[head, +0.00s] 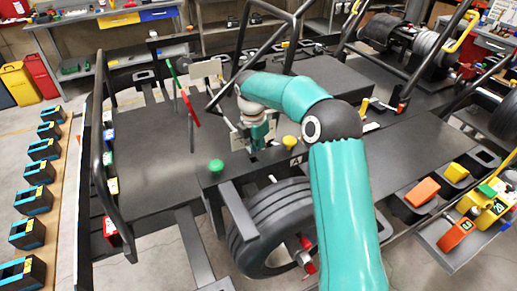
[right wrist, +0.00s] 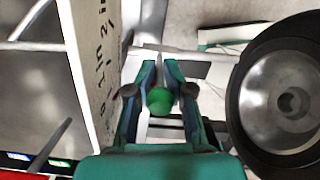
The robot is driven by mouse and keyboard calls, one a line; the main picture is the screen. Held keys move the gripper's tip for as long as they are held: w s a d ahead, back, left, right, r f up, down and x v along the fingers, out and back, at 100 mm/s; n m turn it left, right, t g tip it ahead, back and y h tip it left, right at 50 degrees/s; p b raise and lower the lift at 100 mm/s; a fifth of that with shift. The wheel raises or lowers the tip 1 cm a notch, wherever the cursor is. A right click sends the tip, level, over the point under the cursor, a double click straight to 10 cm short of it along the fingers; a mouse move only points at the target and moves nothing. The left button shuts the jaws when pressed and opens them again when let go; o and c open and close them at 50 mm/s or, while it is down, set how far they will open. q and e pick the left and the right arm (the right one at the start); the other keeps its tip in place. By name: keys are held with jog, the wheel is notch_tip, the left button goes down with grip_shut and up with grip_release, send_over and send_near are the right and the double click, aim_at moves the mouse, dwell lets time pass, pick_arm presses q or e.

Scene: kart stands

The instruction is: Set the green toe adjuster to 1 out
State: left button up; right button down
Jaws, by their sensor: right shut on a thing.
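My right gripper (head: 257,136) reaches down over the dark deck of the kart stand. In the right wrist view its two fingers (right wrist: 160,76) are closed around a green ball knob (right wrist: 160,101), which I take to be the green toe adjuster. A pale scale plate (right wrist: 92,65) stands just left of the fingers, with handwritten marks including "2 in" and "1 in". The pointer's exact reading cannot be told. In the head view the plate (head: 238,140) is partly hidden by my gripper. My left gripper is not in view.
A red lever (head: 190,109) and another pale plate (head: 205,69) are behind. A tyre (head: 270,225) sits below the deck edge. Black tubular frames border the stand.

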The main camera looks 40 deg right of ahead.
jog(key=shift+w+a+r+h, duration=0.2)
jog(key=shift+w+a+h, duration=0.2)
jog(key=shift+h, duration=0.4)
jog(key=c, duration=1.4)
grip_release()
jog(key=shift+o, duration=0.6)
jog(key=shift+s+f, duration=0.1)
jog(key=v, duration=1.2)
jog(key=shift+w, duration=0.3)
jog(key=shift+a, duration=0.15)
